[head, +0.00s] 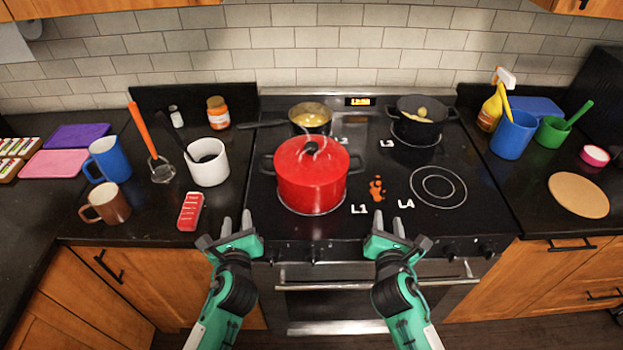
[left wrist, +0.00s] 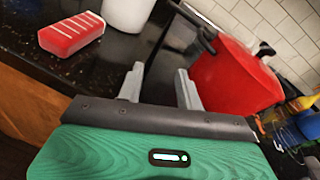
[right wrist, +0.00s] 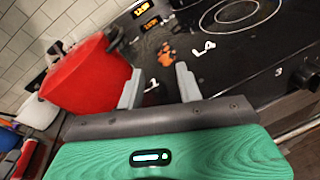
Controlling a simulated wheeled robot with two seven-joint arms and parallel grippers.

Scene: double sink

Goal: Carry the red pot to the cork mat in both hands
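The red pot (head: 312,180) stands upright with its lid on, on the front left burner of the stove; it has a dark handle on each side. It also shows in the left wrist view (left wrist: 235,80) and the right wrist view (right wrist: 85,80). The round cork mat (head: 578,195) lies bare on the right counter. My left gripper (head: 237,229) is open and empty, in front of the pot to its left. My right gripper (head: 385,229) is open and empty, in front of the pot to its right. Neither gripper touches the pot.
A pan (head: 310,118) and a black pot (head: 421,118) stand on the back burners. An orange spill (head: 377,188) lies right of the red pot. The front right burner (head: 438,187) is empty. A blue mug (head: 512,135), green cup (head: 551,132) and pink bowl (head: 595,155) stand behind the mat.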

